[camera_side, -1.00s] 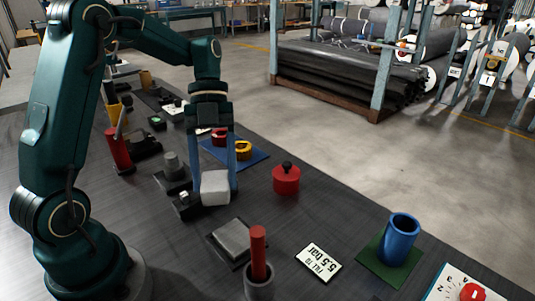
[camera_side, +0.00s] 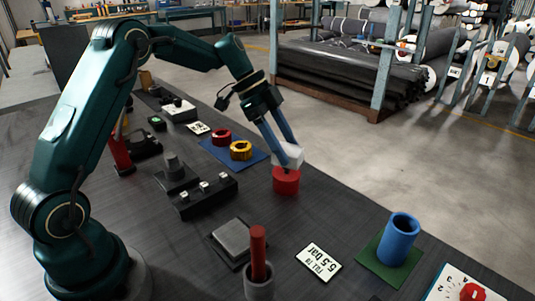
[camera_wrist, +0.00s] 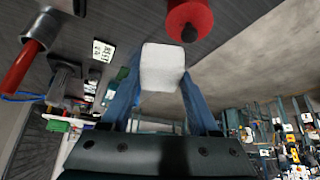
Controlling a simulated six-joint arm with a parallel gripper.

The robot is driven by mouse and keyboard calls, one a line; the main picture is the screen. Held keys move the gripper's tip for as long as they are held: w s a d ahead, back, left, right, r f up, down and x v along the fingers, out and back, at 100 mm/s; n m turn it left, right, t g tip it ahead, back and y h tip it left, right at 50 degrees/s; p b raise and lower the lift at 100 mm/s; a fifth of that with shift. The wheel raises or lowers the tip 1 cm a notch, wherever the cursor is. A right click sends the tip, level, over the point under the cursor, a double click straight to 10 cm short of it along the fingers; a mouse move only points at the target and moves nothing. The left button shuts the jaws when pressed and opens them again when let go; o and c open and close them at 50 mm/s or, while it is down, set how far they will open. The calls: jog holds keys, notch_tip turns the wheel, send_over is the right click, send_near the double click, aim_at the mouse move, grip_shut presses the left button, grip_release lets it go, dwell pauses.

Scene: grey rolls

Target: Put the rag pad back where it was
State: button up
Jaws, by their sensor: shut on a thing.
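The rag pad (camera_side: 288,156) is a pale, off-white block with rounded edges. My gripper (camera_side: 286,147) is shut on it, with one blue finger on each side. In the side view it overlaps the top of a red round pot (camera_side: 286,182), and I cannot tell whether they touch. The pad also shows between my fingers in the wrist view (camera_wrist: 162,68). There the red pot (camera_wrist: 190,16) with its dark knob shows just beyond the pad.
A flat grey pad (camera_side: 232,238) lies on the bench, near a red rod in a grey cup (camera_side: 259,284). A dark block with small switches (camera_side: 203,192), a blue mat with red and yellow rings (camera_side: 241,149), and a blue cup (camera_side: 400,240) stand around.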

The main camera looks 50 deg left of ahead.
jog(key=w+d+f, duration=0.1)
jog(key=d+f, duration=0.1)
jog(key=d, duration=0.1)
jog(key=d+f, duration=0.2)
jog(key=d, duration=0.1)
jog(key=w+d+f, duration=0.1)
jog(key=d+f, duration=0.1)
jog(key=d, duration=0.1)
jog(key=shift+w+d, duration=0.2)
jog(key=shift+w, duration=0.15)
jog(key=shift+f, duration=1.95)
jog(key=shift+f, duration=0.1)
jog(key=o, duration=1.5)
jog(key=shift+c, duration=0.2)
